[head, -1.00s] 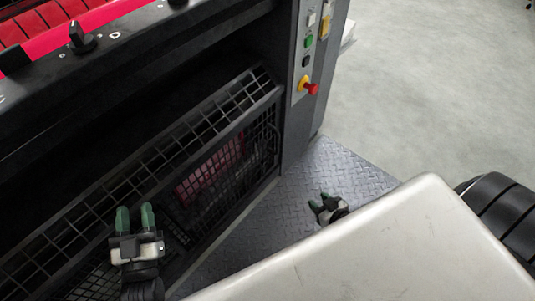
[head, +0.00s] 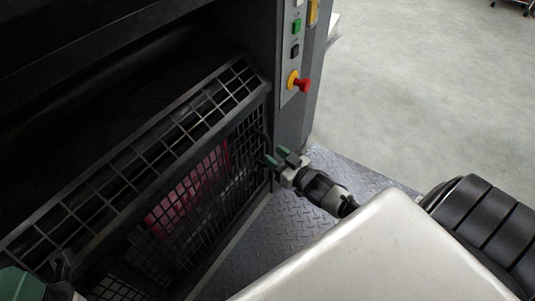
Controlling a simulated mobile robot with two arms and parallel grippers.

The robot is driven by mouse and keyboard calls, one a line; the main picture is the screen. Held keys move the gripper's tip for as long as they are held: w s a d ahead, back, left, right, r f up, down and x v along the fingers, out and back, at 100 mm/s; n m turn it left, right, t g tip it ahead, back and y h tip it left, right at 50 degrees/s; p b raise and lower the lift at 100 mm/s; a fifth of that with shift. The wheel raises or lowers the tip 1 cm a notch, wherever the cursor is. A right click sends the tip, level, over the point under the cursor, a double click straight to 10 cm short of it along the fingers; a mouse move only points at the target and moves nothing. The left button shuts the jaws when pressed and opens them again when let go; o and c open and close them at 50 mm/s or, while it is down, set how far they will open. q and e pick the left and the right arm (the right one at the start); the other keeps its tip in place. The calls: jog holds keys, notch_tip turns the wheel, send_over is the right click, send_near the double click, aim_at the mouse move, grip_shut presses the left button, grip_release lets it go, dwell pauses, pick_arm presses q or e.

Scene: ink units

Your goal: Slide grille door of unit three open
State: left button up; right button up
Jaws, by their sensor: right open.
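The unit's black grille door (head: 125,225) fills the lower left of the head view, with a red part (head: 188,190) visible behind its mesh. My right gripper (head: 276,158) is at the door's right end, close to the dark frame. Its green fingers are apart with nothing visible held between them. I cannot tell whether they touch the grille. My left gripper (head: 22,284) shows only partly at the bottom left corner, in front of the grille. Most of it is cut off, so its opening is unclear.
A grey side post (head: 296,125) with several buttons and a red emergency knob (head: 303,85) stands right of the grille. A diamond-plate step (head: 285,225) lies below. Open floor (head: 420,90) lies beyond.

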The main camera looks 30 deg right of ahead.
aim_at(268, 151)
jog(key=shift+w+a+b, duration=0.15)
jog(key=shift+w+b, duration=0.05)
jog(key=shift+w, duration=0.65)
jog(key=shift+w+a+b, duration=0.15)
jog(key=shift+w+b, duration=0.05)
jog(key=shift+w, duration=0.6)
grip_shut()
